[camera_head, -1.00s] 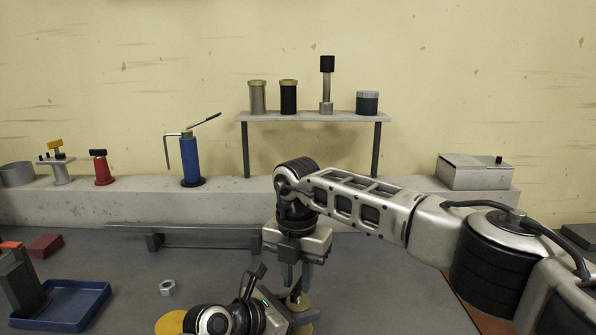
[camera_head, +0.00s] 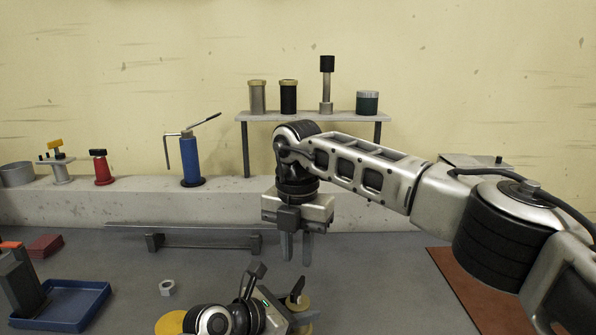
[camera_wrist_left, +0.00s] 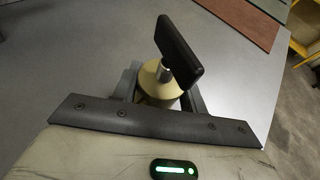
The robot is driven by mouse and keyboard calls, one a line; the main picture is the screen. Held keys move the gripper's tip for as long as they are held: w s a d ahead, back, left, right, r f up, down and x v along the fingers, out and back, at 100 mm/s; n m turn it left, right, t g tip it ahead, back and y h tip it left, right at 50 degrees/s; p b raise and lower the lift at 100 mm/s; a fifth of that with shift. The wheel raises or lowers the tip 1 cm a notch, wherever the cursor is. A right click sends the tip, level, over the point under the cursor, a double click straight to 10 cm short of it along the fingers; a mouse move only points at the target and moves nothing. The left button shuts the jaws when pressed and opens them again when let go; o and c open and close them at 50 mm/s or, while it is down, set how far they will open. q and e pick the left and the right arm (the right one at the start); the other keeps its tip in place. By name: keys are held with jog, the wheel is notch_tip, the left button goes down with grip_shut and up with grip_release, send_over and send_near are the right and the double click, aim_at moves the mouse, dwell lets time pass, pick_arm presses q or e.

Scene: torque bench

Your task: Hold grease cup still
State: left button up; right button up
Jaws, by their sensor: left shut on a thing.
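The grease cup (camera_head: 302,304) is a tan, round piece at the bottom of the head view, partly hidden by my left gripper. In the left wrist view the cup (camera_wrist_left: 151,82) has a short metal stem and a flat black piece (camera_wrist_left: 180,49) on top, which stands tilted. My left gripper (camera_wrist_left: 160,92) is shut on the cup, one dark finger on each side. My right gripper (camera_head: 295,247) hangs above and behind the cup, pointing down. Its two fingers are apart with nothing between them.
A blue tray (camera_head: 88,318) and a hex nut (camera_head: 167,287) lie to the left. A grey rail (camera_head: 200,240) runs behind. A blue pump-like tool (camera_head: 190,160) stands on the ledge, beside a shelf (camera_head: 312,117) with several containers. A brown mat (camera_head: 470,285) lies to the right.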

pick_arm(q)
jog(key=o, duration=1.1)
jog(key=shift+o, duration=1)
